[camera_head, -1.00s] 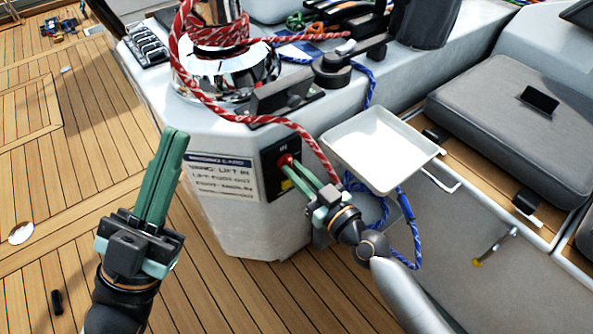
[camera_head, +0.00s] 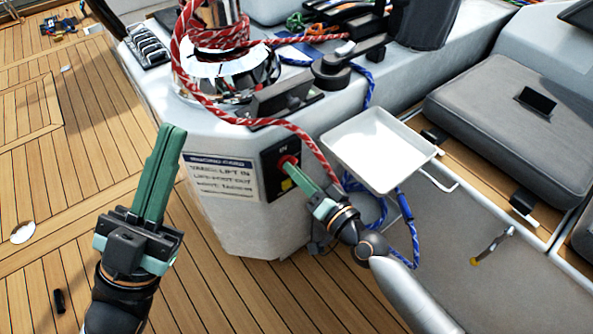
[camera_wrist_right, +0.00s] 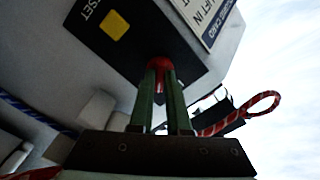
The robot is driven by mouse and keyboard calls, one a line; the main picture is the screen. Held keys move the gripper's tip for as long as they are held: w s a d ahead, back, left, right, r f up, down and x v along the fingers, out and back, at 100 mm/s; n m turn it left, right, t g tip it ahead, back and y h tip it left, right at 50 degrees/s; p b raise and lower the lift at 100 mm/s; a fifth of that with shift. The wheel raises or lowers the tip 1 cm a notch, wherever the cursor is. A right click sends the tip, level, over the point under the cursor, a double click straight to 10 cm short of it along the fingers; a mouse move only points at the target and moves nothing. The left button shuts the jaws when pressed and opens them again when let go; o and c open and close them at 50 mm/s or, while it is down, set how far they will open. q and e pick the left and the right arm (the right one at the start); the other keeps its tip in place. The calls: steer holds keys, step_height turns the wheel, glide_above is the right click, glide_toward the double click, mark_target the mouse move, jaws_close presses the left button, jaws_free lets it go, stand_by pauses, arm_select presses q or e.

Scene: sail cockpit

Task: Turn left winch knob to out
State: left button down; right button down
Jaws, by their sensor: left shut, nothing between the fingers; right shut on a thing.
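The winch knob is red (camera_head: 286,162) and sits on a small black panel (camera_head: 270,170) marked "IN" on the front face of the white winch pedestal. A yellow square is below it on the panel. My right gripper (camera_head: 290,168) is shut on the red knob, coming in from the lower right; its fingers cover part of it. In the right wrist view the knob (camera_wrist_right: 160,64) shows between the green fingertips. My left gripper (camera_head: 172,132) is shut and empty, pointing up above the deck, left of the pedestal and apart from it.
A chrome winch (camera_head: 228,72) wrapped with red rope stands on the pedestal. A red rope hangs just right of the panel. A white tray (camera_head: 378,150) and blue rope (camera_head: 408,207) are beside my right arm. A printed card (camera_head: 222,178) is left of the panel. The teak deck is mostly clear.

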steer(key=shift+f+m, duration=0.1)
steer(key=shift+m, duration=4)
steer(key=c, duration=0.9)
jaws_free()
steer(key=shift+b+v, duration=0.5)
steer(key=shift+v, duration=5.75)
